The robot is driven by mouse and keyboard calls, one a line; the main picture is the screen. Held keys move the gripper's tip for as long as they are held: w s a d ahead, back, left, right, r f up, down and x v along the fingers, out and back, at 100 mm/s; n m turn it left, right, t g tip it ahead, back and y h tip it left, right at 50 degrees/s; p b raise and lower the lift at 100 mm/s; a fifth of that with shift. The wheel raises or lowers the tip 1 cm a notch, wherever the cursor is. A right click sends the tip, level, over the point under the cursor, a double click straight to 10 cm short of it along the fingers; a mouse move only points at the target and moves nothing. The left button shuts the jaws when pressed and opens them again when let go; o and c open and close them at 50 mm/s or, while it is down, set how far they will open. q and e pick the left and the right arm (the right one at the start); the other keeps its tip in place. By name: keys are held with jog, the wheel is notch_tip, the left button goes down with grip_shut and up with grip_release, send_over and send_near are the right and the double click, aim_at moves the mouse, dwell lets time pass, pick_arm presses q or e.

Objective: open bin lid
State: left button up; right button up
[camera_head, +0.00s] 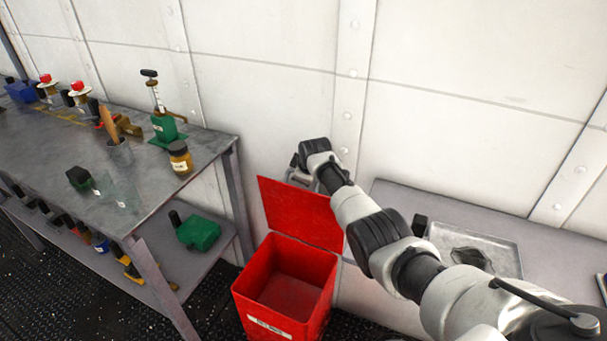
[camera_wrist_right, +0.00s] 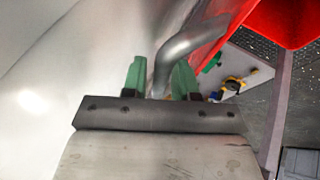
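The red bin (camera_head: 285,290) stands on the floor between the two tables, its mouth open upward. Its red lid (camera_head: 300,212) is swung up and stands nearly upright at the back, close to the wall. My right gripper (camera_head: 297,168) is at the lid's top edge, partly hidden behind my wrist and the lid. In the right wrist view its green fingers (camera_wrist_right: 160,78) are on both sides of a grey curved handle bar (camera_wrist_right: 187,42), close against it. Red of the bin or lid (camera_wrist_right: 275,20) shows at the upper right there. My left gripper is not in view.
A grey metal table (camera_head: 60,155) on the left holds bottles and tools, with more on its lower shelf (camera_head: 155,260). On the right a low grey surface (camera_head: 400,197) carries a metal tray (camera_head: 510,256), partly behind my right arm. A riveted white wall (camera_head: 270,60) is close behind.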

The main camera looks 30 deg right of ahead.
jog(key=shift+o, duration=0.8)
jog(key=shift+s+r+p, duration=0.15)
jog(key=shift+r+p, duration=0.15)
jog(key=shift+r, duration=0.15)
jog(key=p+v, duration=0.2)
jog(key=v, duration=0.7)
jog(key=shift+s+r, duration=0.3)
jog(key=shift+r, duration=0.05)
jog(key=shift+a, duration=0.1)
